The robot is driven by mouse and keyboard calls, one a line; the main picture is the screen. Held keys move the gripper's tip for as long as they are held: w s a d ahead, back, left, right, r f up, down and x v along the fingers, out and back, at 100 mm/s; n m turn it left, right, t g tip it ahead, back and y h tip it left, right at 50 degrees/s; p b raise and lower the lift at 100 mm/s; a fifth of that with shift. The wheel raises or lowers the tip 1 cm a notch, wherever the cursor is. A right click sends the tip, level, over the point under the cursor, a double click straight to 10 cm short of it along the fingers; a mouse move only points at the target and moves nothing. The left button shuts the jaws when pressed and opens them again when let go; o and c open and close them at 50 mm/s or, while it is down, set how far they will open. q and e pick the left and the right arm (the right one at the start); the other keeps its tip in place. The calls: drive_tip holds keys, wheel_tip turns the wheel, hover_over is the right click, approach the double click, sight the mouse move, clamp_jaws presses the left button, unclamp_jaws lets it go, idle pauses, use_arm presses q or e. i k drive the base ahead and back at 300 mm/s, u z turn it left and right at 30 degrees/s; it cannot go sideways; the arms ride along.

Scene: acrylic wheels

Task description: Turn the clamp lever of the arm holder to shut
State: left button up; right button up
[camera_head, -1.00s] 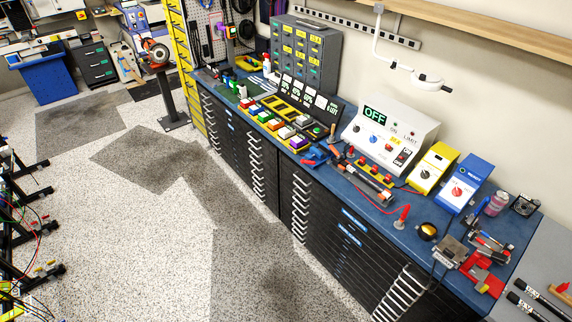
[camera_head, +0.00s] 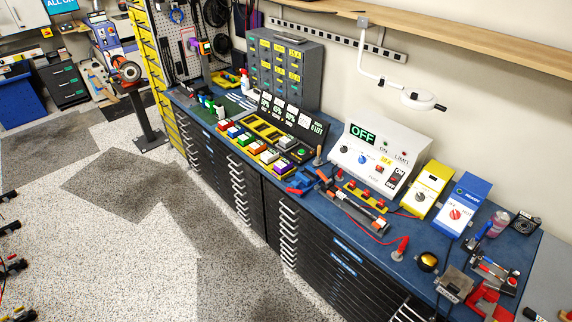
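A white jointed arm (camera_head: 363,58) hangs from a bracket on the wall rail above the bench. It ends in a round white head (camera_head: 418,99) with a small black lever-like piece (camera_head: 440,108) sticking out to the right. This may be the arm holder, but I cannot be sure. Whether the black piece is a clamp lever, and whether it is open or shut, is too small to tell. Neither of my grippers is in view.
A long blue-topped bench (camera_head: 325,215) over black drawers runs along the wall. It carries a white control box reading OFF (camera_head: 385,158), yellow (camera_head: 428,190) and blue (camera_head: 461,207) boxes, and small tools. A wooden shelf (camera_head: 455,35) is above. The speckled floor (camera_head: 130,255) is largely clear.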

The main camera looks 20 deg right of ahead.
sight(327, 181)
drive_tip(key=u, duration=0.05)
drive_tip(key=i, duration=1.55)
drive_tip(key=z, duration=1.25)
drive_tip(key=i, duration=0.4)
drive_tip(key=z, duration=0.4)
